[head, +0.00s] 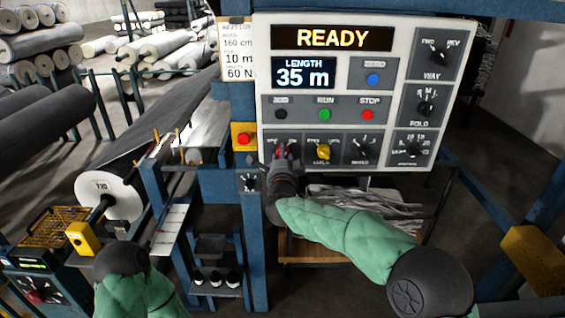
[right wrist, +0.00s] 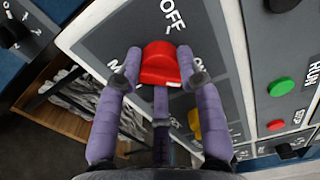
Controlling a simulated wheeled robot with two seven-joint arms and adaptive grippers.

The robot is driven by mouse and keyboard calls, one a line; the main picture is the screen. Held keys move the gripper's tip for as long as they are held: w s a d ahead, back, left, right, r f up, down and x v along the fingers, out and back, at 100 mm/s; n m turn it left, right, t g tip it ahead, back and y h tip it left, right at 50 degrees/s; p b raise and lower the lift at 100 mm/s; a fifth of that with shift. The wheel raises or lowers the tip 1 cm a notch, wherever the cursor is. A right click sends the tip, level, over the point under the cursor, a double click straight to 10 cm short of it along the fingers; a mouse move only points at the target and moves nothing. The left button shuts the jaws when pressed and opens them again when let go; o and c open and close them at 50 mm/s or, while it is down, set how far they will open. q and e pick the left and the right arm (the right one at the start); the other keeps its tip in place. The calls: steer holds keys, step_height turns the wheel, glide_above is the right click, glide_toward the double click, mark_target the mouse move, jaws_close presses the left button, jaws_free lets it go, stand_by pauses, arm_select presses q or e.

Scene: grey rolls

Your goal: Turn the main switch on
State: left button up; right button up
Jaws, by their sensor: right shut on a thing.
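The red main switch knob (right wrist: 160,62) sits on a dark plate at the lower left of the control panel (head: 400,90). In the right wrist view, OFF is printed above the knob and another label, partly covered, is at its right. My right gripper (right wrist: 160,72) is shut on the knob, one purple finger on each side. In the head view the gripper (head: 284,158) covers most of the switch. I cannot tell exactly which mark the knob points at. My left arm shows at the lower left in the head view, but its fingers do not show.
The panel display (head: 331,38) is lit and reads READY. A green RUN button (head: 325,114), a red STOP button (head: 367,115) and a yellow knob (head: 323,152) are close to the switch. A blue post (head: 246,220) stands left of my right gripper.

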stand_by(0.4)
steer(key=o, duration=1.2)
steer(key=shift+c, duration=0.2)
steer(key=shift+s, duration=0.1)
steer(key=s, duration=1.1)
steer(key=shift+s, duration=0.35)
steer(key=shift+f, duration=0.15)
